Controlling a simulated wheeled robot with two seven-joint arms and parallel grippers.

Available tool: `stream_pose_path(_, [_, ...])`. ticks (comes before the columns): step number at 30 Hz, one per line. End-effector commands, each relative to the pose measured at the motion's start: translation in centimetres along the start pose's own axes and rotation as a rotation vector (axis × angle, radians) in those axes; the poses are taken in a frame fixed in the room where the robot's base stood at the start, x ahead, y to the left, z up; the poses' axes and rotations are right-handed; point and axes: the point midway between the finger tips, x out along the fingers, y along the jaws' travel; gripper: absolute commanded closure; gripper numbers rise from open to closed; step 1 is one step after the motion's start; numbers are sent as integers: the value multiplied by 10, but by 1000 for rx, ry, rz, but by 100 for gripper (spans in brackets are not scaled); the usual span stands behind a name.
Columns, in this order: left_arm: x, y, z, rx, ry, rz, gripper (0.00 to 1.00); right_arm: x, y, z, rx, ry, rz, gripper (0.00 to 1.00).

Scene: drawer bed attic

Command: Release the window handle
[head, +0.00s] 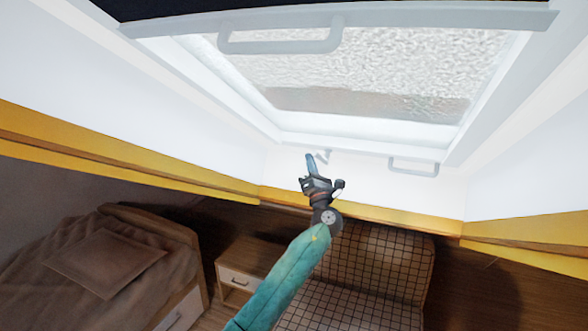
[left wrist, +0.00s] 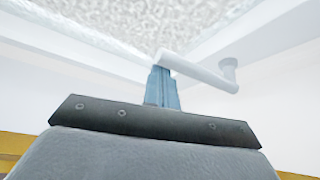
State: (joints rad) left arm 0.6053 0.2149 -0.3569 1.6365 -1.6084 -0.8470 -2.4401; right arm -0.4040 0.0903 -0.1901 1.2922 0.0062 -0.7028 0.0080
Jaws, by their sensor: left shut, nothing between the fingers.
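The skylight window (head: 350,70) fills the top of the head view. A pale handle (left wrist: 200,73) crosses the left wrist view, with a short post at its right end. A small pale piece beside my gripper in the head view (head: 324,156) looks like this handle. My left gripper (head: 311,162) points up at the window's lower frame. Its blue fingers (left wrist: 162,87) are shut and empty, just at the handle's left end. I cannot tell whether they touch it. My right gripper is not in view.
A grey bracket-shaped handle (head: 413,168) is on the lower frame, right of my gripper. A larger grey handle (head: 280,46) hangs from the bar across the window's top. Below are a bed (head: 95,265), a bedside cabinet (head: 240,275) and a checked seat (head: 375,265).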

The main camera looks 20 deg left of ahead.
Motion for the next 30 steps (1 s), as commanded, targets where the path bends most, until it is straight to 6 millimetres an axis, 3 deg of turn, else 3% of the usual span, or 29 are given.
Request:
stream_pose_path(14, [-5, -3, 9, 0, -1, -1, 100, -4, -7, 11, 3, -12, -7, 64])
stream_pose_path(30, [-9, -7, 2, -1, -2, -2, 100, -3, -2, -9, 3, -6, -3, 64])
